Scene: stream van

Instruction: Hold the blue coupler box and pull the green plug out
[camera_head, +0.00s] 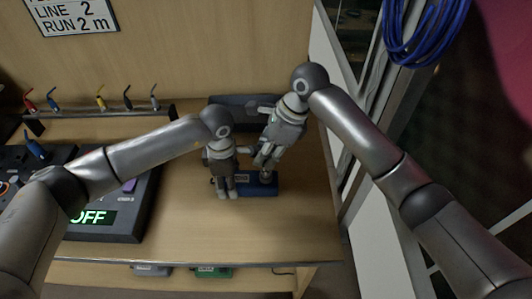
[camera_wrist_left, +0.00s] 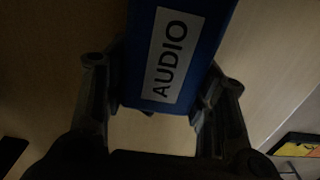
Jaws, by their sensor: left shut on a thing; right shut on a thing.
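The blue coupler box (camera_head: 262,189) lies on the wooden table in front of me. In the left wrist view the box (camera_wrist_left: 208,45) fills the space between the fingers, with a white AUDIO label facing the camera. My left gripper (camera_head: 229,193) points down and is shut on the left end of the box. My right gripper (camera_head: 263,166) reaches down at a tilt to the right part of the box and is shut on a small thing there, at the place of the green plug. The fingers hide most of it, and I cannot make out its green colour.
A dark console (camera_head: 112,224) with a lit OFF display stands left of the box. A rack (camera_head: 100,113) with several coloured plugs is behind it. A dark case (camera_head: 238,101) lies behind my grippers. The table ends at a white panel on the right; its front right is clear.

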